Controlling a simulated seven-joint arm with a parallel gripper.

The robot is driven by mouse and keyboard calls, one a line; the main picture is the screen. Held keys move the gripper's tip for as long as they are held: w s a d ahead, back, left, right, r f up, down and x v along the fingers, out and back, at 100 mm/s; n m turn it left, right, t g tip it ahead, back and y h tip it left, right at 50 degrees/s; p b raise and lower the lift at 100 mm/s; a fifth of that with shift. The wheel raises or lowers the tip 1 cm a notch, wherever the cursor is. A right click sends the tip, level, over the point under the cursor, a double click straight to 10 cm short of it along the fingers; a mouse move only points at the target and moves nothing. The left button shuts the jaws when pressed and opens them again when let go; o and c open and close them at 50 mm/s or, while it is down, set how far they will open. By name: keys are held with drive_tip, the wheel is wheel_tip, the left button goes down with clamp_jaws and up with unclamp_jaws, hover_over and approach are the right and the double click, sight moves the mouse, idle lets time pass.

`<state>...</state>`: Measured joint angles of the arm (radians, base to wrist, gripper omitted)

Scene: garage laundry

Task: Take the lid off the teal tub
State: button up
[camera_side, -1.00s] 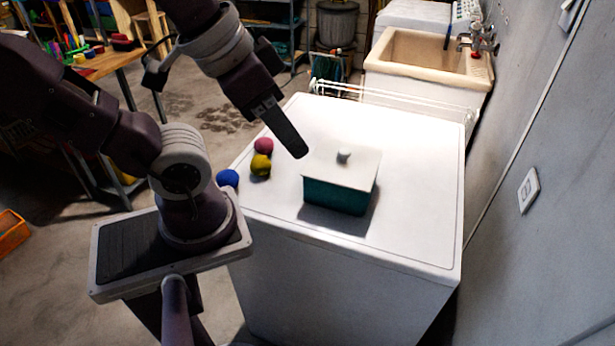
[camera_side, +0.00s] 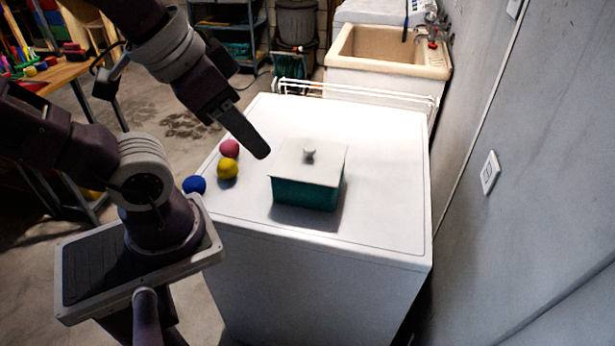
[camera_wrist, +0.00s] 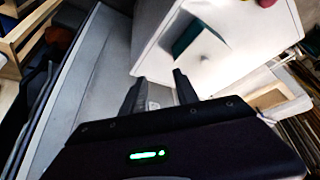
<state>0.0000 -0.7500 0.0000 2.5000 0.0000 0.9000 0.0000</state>
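The teal tub (camera_side: 305,194) stands upright on the white appliance top. Its white lid (camera_side: 325,160) lies flat on it, with a small grey knob (camera_side: 309,156) in the middle. My gripper (camera_side: 258,148) hangs above the top, to the left of the lid and apart from it; the side view shows its fingers as one overlapping shape. In the wrist view my gripper (camera_wrist: 158,83) has its two fingers spread with nothing between them. The tub also shows there (camera_wrist: 186,36), beyond the fingertips, with the lid (camera_wrist: 208,46) partly washed out by glare.
A pink ball (camera_side: 229,148), a yellow ball (camera_side: 228,169) and a blue ball (camera_side: 194,185) sit near the left edge of the white top (camera_side: 385,215). The top right of the tub is clear. A wall (camera_side: 540,150) rises at the right. A sink (camera_side: 390,50) stands behind.

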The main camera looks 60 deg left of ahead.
drive_tip(key=o, duration=0.3)
idle(0.4)
drive_tip(key=m+g+y, duration=0.2)
drive_tip(key=m+g, duration=0.4)
drive_tip(key=m, duration=1.1)
hover_over(310, 147)
drive_tip(key=f, duration=1)
drive_tip(key=shift+s+d, duration=0.3)
drive_tip(key=shift+d, duration=0.05)
drive_tip(key=shift+m, duration=0.4)
drive_tip(key=f, duration=0.7)
drive_tip(key=shift+w+a+f, duration=0.2)
drive_tip(key=shift+w+f, duration=0.05)
drive_tip(key=shift+w, duration=0.05)
clamp_jaws()
